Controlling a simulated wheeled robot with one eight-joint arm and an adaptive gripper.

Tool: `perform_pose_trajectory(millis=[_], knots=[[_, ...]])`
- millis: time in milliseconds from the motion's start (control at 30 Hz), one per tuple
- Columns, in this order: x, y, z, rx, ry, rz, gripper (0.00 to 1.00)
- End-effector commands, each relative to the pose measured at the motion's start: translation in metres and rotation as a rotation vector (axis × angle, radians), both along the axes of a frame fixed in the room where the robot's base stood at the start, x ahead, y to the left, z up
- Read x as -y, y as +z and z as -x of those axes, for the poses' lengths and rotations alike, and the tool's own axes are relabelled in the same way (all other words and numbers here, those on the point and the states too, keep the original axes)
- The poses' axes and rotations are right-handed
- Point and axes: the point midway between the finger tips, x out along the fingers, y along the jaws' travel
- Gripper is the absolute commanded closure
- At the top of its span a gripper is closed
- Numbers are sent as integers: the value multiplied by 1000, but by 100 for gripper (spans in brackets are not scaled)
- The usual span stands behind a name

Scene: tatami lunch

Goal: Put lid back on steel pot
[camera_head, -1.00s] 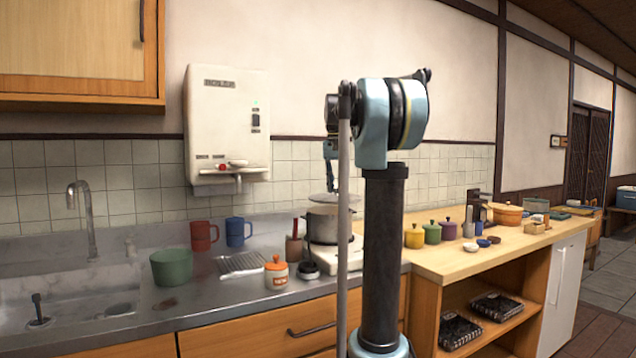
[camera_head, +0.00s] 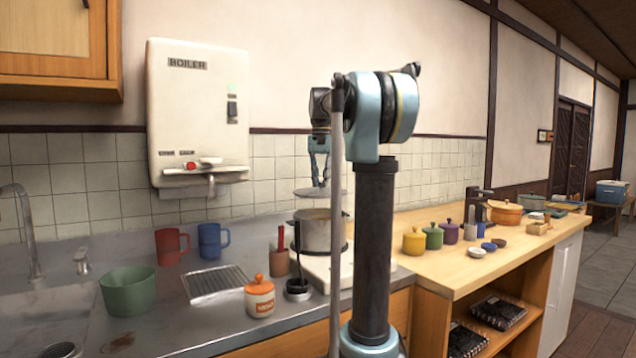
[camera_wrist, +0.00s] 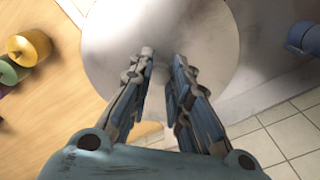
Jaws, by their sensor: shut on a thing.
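The steel pot (camera_head: 316,234) stands on the white stove (camera_head: 378,270) at the counter's back, its top open, partly hidden by my arm's column. The lid (camera_head: 306,192) is a flat grey disc held roughly level above the pot, with a gap between them. My gripper (camera_head: 320,180) points down and is shut on the lid. In the wrist view the lid (camera_wrist: 110,40) is a large pale disc under my gripper (camera_wrist: 164,58); the grip point is hard to make out. The pot is not distinguishable there.
An orange-lidded jar (camera_head: 260,298), a drying rack (camera_head: 215,282), a green bowl (camera_head: 128,291), and red (camera_head: 170,247) and blue (camera_head: 211,241) mugs stand left of the pot. Coloured canisters (camera_head: 433,237) stand right on the wooden counter. The boiler (camera_head: 197,115) hangs above.

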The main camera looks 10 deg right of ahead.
Motion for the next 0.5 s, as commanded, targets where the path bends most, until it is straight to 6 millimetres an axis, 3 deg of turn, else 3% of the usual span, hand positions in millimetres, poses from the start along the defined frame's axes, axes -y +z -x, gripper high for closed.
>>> perform_pose_trajectory(millis=[267,500], knots=[[-6,-1,0,0,8,0,100],[-7,-13,0,0,9,0,100]])
